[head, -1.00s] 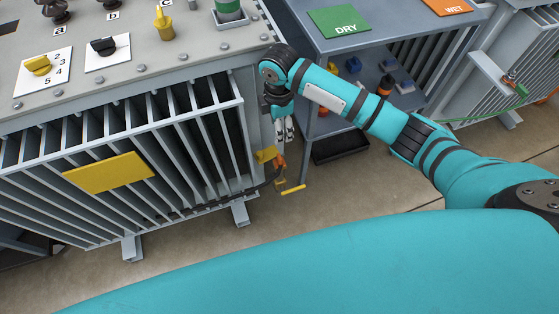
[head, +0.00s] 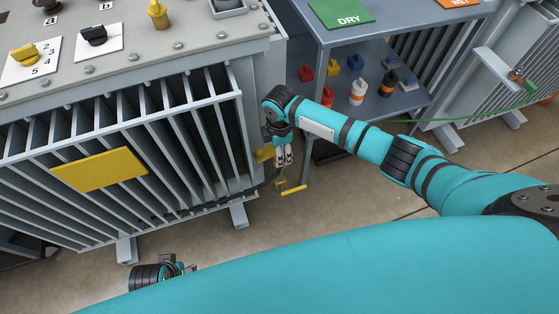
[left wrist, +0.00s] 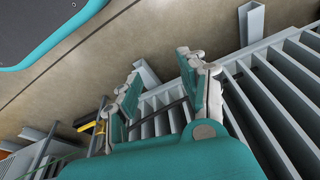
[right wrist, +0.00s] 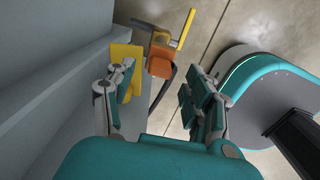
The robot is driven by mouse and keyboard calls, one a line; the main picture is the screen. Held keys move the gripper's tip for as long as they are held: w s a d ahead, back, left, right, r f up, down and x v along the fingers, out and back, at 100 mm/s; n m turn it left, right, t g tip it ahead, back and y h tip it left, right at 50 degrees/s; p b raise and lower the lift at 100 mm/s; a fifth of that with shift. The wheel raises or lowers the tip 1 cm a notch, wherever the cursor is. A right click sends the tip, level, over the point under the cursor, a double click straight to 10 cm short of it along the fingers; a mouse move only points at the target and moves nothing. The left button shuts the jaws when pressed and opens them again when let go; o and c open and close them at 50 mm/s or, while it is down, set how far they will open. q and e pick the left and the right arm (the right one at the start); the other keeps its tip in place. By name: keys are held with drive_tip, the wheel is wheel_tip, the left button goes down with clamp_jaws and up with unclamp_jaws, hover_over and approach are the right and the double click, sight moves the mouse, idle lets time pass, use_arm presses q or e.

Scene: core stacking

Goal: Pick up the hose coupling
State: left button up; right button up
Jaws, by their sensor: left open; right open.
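The hose coupling, an orange body (right wrist: 160,66) with a yellow T-shaped handle (right wrist: 182,30), hangs at the end of a black hose beside a yellow bracket (right wrist: 127,70). In the head view its yellow handle (head: 293,190) shows below my right gripper (head: 284,157), and most of its body is hidden. My right gripper (right wrist: 158,78) is open and empty, with the coupling beyond its fingertips in the right wrist view. My left gripper (head: 177,265) is low in front of the grille; the left wrist view shows its fingers (left wrist: 160,68) open and empty.
The grey transformer cabinet (head: 253,100) with finned grille stands left, close to my right gripper. A grey shelf unit (head: 300,40) with a green DRY sign (head: 340,12) and several small items stands behind my right arm. Floor is clear below the coupling.

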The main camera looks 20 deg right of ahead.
drive_tip(key=shift+f, duration=1.2)
use_arm(q)
wheel_tip(320, 180, up, 3)
drive_tip(key=shift+w+f, duration=0.1)
use_arm(e)
clamp_jaws()
